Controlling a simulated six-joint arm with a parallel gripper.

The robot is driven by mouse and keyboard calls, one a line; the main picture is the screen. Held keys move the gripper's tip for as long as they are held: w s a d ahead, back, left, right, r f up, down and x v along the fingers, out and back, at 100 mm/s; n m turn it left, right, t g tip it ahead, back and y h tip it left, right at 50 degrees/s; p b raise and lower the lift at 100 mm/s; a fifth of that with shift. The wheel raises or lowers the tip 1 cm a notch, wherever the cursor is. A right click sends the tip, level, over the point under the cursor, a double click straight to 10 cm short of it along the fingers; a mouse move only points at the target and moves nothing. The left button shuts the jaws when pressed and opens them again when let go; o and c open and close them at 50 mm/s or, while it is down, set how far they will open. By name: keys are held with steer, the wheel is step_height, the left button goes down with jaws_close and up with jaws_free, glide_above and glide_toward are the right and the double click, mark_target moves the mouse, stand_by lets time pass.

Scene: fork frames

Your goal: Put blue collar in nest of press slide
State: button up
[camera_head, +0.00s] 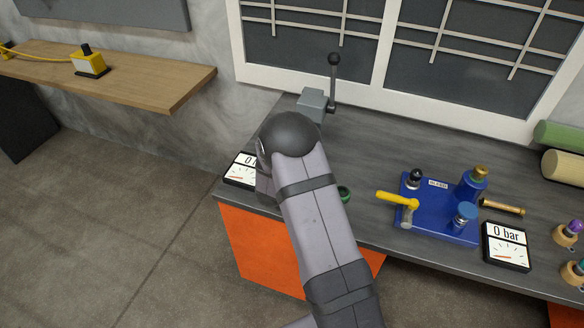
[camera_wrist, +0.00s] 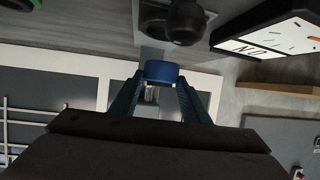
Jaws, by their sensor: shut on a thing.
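My gripper (camera_wrist: 161,82) is shut on the blue collar (camera_wrist: 161,71), which sits between the two blue fingertips in the wrist view. In the head view my arm hides the gripper and the collar. A grey block (camera_head: 311,104) with an upright black-knobbed lever (camera_head: 333,82) stands at the back left of the bench; it may be part of the press. In the wrist view a dark rounded part (camera_wrist: 186,22) is just beyond the collar, at upper right. I cannot make out the slide's nest, nor whether the collar touches anything.
A gauge (camera_head: 240,169) lies left of my arm on the grey bench (camera_head: 374,145); a gauge also shows in the wrist view (camera_wrist: 268,32). A green ring (camera_head: 345,194) is beside my arm. A blue fixture (camera_head: 437,212) with a yellow handle stands to the right, near another gauge (camera_head: 507,247).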

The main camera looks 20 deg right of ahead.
steer(key=shift+f+p, duration=0.4)
steer(key=shift+f, duration=2.35)
steer(key=shift+f, duration=0.2)
steer(key=o, duration=1.3)
